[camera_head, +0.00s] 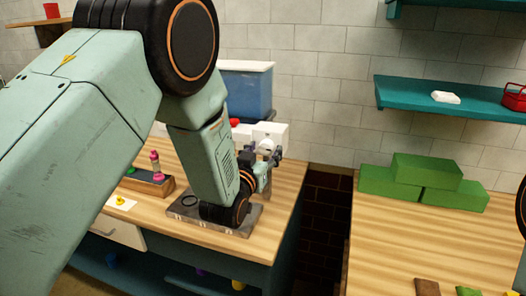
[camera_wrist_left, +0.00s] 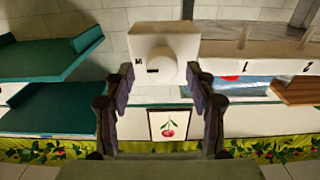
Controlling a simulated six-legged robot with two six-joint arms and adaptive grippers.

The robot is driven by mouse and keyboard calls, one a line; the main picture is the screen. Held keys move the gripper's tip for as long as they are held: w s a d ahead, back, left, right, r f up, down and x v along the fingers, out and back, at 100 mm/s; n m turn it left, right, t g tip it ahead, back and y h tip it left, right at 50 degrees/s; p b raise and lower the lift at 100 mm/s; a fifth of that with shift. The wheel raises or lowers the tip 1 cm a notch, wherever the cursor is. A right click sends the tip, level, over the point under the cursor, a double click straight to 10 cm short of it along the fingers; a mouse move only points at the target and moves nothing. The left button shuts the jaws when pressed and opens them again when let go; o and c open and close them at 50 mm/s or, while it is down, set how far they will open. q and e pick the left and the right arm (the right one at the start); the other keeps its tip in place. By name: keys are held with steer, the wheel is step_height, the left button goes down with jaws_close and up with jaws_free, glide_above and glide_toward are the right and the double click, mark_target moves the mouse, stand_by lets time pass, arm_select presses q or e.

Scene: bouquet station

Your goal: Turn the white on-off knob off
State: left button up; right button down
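The white knob (camera_wrist_left: 165,67) is round and sits on the front of a white box (camera_wrist_left: 178,33) in the left wrist view. A small dark mark shows at its left side. In the head view the white box (camera_head: 277,130) stands on the wooden counter against the wall, with the knob partly hidden by my gripper. My left gripper (camera_head: 267,155) is in front of it. In the wrist view my left gripper (camera_wrist_left: 162,83) is open, with one finger on each side of the knob. Gaps show between the fingers and the knob. My right gripper is not in view.
A grey tray (camera_head: 240,226) lies below my left wrist on the counter. Green blocks (camera_head: 425,183) sit on the right counter, across a dark gap. A teal shelf (camera_head: 455,99) hangs above.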

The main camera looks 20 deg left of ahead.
arm_select(q)
steer(key=shift+w+f, duration=0.2)
steer(key=shift+w, duration=0.2)
steer(key=c, duration=0.3)
steer(key=shift+w+a+f, duration=0.1)
steer(key=shift+c, duration=0.7)
steer(key=shift+a, duration=0.1)
steer(key=shift+c, duration=0.8)
steer(key=shift+s, duration=0.2)
steer(key=c, duration=0.4)
steer(key=shift+c, duration=0.3)
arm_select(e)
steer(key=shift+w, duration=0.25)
